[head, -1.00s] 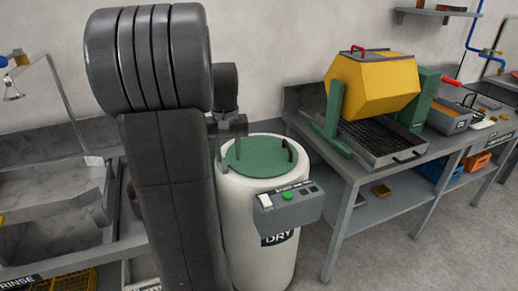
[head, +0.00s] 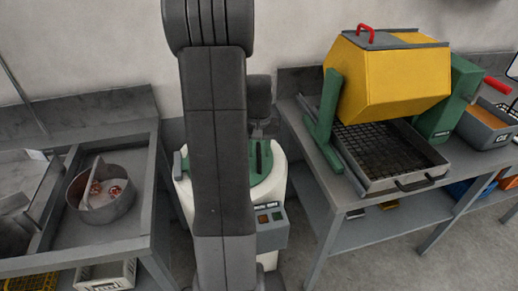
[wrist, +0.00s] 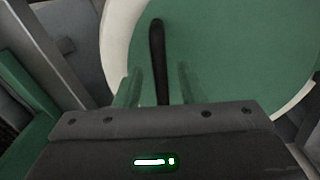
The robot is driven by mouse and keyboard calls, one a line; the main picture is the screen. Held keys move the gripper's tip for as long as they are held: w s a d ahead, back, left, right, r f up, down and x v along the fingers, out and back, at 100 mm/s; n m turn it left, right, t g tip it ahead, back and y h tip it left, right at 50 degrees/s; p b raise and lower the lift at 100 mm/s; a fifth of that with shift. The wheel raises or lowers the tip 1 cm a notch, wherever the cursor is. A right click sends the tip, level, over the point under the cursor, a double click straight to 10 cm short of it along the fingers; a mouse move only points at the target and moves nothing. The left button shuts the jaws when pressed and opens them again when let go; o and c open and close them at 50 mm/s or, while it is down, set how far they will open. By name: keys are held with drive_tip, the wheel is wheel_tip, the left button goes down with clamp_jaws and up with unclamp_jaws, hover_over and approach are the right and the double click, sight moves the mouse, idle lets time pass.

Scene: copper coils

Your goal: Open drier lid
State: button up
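The drier (head: 277,185) is a white drum with a round green lid (head: 267,178) lying flat and shut on top. My arm covers its middle in the head view. The green lid (wrist: 235,60) fills much of the wrist view, with a dark bar handle (wrist: 157,55) across it. My gripper (wrist: 159,85) is over the lid, its two fingers apart, one on each side of the handle's near end. Gaps show on both sides, so the fingers are not closed on it. The fingertips are mostly hidden in the head view.
A grey control box (head: 268,232) sits on the drier's front. At left, a round pan (head: 100,197) with copper coils stands on a grey bench (head: 140,215). At right, a table (head: 335,190) bears a yellow barrel (head: 390,85) above a black grate tray. Floor is clear front right.

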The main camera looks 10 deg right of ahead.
clamp_jaws()
drive_tip(key=shift+r, duration=0.1)
